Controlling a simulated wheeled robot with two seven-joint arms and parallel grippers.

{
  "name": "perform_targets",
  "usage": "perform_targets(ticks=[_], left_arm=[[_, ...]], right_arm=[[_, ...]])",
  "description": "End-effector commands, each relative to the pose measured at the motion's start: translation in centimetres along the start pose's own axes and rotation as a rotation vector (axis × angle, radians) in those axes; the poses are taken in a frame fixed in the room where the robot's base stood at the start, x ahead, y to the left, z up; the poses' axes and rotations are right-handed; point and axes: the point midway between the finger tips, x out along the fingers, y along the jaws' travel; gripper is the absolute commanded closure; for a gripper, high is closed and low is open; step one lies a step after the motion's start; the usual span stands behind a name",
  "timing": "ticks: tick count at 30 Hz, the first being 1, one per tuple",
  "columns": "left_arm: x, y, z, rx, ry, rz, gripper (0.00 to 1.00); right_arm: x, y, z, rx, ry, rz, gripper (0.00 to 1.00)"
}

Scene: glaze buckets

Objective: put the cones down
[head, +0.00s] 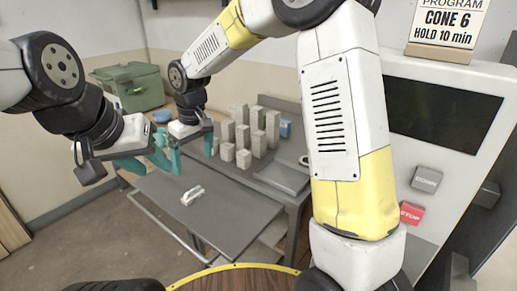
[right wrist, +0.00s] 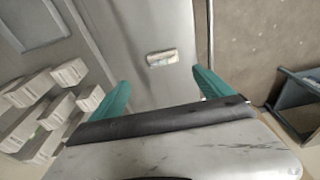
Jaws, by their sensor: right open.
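A small off-white piece (head: 192,195), likely the cones, lies on the grey table top (head: 235,215). It also shows in the right wrist view (right wrist: 162,57), lying flat beyond and between my right fingertips, with nothing touching it. My right gripper (head: 192,154) is open and empty above the table, up and slightly left of the piece in the head view; its teal fingers stand wide apart in the right wrist view (right wrist: 160,88). My left gripper (head: 146,158) hangs left of it at the table's left end. Its fingers overlap in view, so its opening is unclear.
Several pale blocks (head: 243,158) stand on the table behind. A grey flat plate (head: 283,177) lies to their right. A green bin (head: 130,87) is at the back left. The table's front is clear.

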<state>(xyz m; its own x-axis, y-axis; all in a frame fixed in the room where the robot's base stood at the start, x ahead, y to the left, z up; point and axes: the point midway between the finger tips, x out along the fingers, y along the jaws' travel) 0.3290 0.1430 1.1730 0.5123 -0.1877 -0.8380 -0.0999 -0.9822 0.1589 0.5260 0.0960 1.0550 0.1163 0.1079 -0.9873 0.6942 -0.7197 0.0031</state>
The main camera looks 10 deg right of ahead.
Motion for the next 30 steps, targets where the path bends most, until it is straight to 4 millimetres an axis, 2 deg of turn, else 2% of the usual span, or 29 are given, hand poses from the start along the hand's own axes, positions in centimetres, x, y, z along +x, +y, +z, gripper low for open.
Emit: perform_targets(ticks=[5, 9, 15, 19, 24, 30], left_arm=[[0.0, 0.0, 0.0, 0.0, 0.0, 0.0, 0.6], [0.0, 0.0, 0.0, 0.0, 0.0, 0.0, 0.6], [0.0, 0.0, 0.0, 0.0, 0.0, 0.0, 0.6], [0.0, 0.0, 0.0, 0.0, 0.0, 0.0, 0.6], [0.0, 0.0, 0.0, 0.0, 0.0, 0.0, 0.6], [0.0, 0.0, 0.0, 0.0, 0.0, 0.0, 0.6]], right_arm=[[-5.1, 2.8, 4.0, 0.104, 0.061, 0.038, 0.1], [-9.2, 4.6, 8.6, 0.213, 0.118, 0.065, 0.1], [-13.4, 5.7, 15.6, 0.37, 0.209, 0.09, 0.1], [-15.2, 5.6, 20.1, 0.473, 0.275, 0.098, 0.1], [-16.4, 4.7, 25.0, 0.591, 0.361, 0.097, 0.1], [-16.5, 3.7, 28.0, 0.669, 0.422, 0.09, 0.1]])
